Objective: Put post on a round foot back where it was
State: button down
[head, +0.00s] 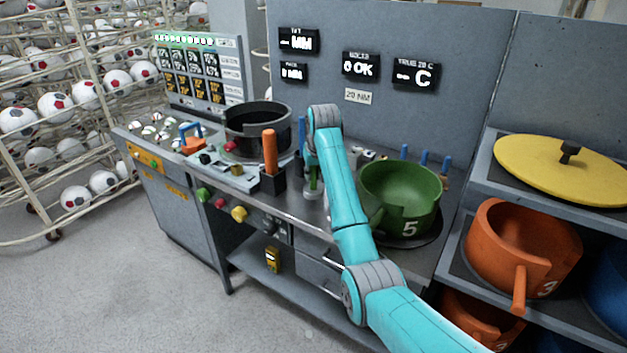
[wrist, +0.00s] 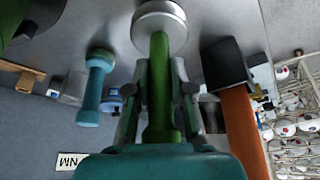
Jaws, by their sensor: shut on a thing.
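The post on a round foot has a green shaft (wrist: 160,62) and a pale silver round foot (wrist: 160,25). In the wrist view my gripper (wrist: 160,98) is shut on the green shaft, one finger on each side, with the foot beyond the fingertips. In the head view the green post (head: 313,181) shows below the end of my arm, over the bench between the orange handle and the green pot. My arm hides part of my gripper there. I cannot tell whether the foot touches the bench.
An orange handle (head: 270,150) in a black block stands close left of the post; it also shows in the wrist view (wrist: 240,125). A green pot (head: 400,190) marked 5 is on the right. A dark ring-shaped pot (head: 258,130) stands behind left. A teal spool-shaped piece (wrist: 93,88) is nearby.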

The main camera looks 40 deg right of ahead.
aim_at(313, 190)
jog(key=shift+f, duration=1.1)
jog(key=shift+f, duration=0.1)
jog(key=c, duration=1)
grip_release()
